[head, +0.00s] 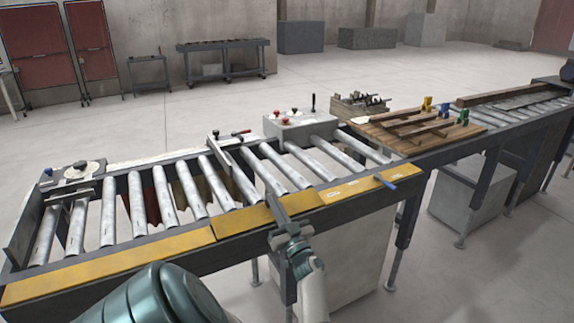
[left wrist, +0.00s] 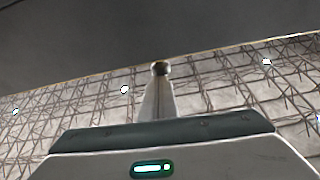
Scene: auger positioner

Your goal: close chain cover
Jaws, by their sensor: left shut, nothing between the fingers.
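Yellow cover panels run along the near side rail of the roller conveyor (head: 95,270) in the head view. I take these to be the chain cover. The middle panel (head: 243,222) meets a long left panel (head: 110,267) at a seam, and a shorter right panel (head: 350,190) carries small labels. I cannot tell whether any panel stands open. My left gripper (head: 277,205) is shut and empty, its fingers pointing away over the middle panel and hiding part of it. Whether it touches the panel is unclear. My right gripper is not in view. The left wrist view shows no cover.
A blue-handled lever (head: 386,182) is at the rail's right end. A grey control box (head: 300,124) with red knobs stands on the far side. A wooden table (head: 415,145) with timber pieces adjoins on the right. The floor in front of the conveyor has some free room.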

